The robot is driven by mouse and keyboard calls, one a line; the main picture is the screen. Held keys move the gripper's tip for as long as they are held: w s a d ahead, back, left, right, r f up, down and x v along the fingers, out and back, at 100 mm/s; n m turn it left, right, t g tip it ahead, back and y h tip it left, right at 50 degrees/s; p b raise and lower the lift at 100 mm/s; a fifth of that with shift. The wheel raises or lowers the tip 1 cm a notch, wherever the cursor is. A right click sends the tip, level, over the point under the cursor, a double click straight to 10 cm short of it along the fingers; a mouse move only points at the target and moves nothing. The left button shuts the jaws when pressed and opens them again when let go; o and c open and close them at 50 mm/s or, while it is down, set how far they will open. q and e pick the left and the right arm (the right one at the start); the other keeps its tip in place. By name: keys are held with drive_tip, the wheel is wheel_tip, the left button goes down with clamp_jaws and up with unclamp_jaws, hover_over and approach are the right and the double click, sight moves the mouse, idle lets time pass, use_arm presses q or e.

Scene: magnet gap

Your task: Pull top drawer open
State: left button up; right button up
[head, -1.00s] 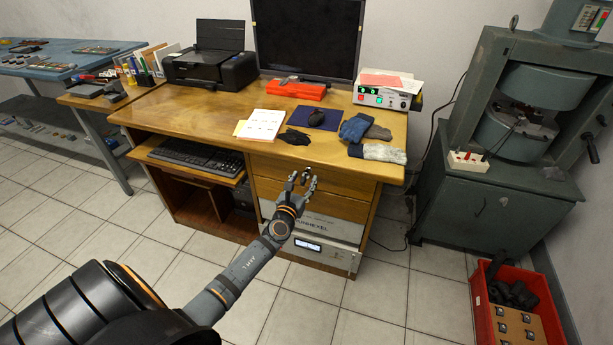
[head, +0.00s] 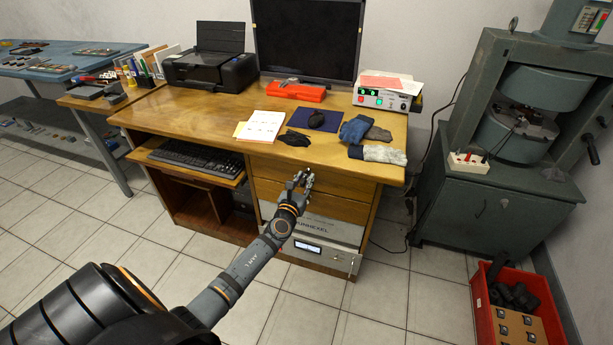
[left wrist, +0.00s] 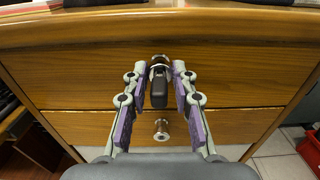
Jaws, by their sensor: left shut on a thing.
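The top drawer (left wrist: 80,80) is a wooden front under the desktop, and it looks closed. It also shows in the head view (head: 340,186). My left gripper (left wrist: 159,66) is shut on the top drawer's knob (left wrist: 159,59), its fingertips on either side of it. In the head view my left gripper (head: 301,178) covers the knob. A lower drawer (left wrist: 90,127) with a metal knob (left wrist: 161,128) sits below, and it is closed. My right gripper is not in view.
The desk (head: 200,110) holds gloves (head: 384,154), papers, a mouse, a printer and a monitor. An extended keyboard shelf (head: 185,157) is to the left. A red crate (head: 485,315) stands on the floor at right. The tiled floor before the drawers is clear.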

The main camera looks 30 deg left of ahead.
sight(302, 184)
use_arm(q)
clamp_jaws()
drive_tip(key=shift+p+v, duration=0.35)
drive_tip(key=shift+v, duration=4.2)
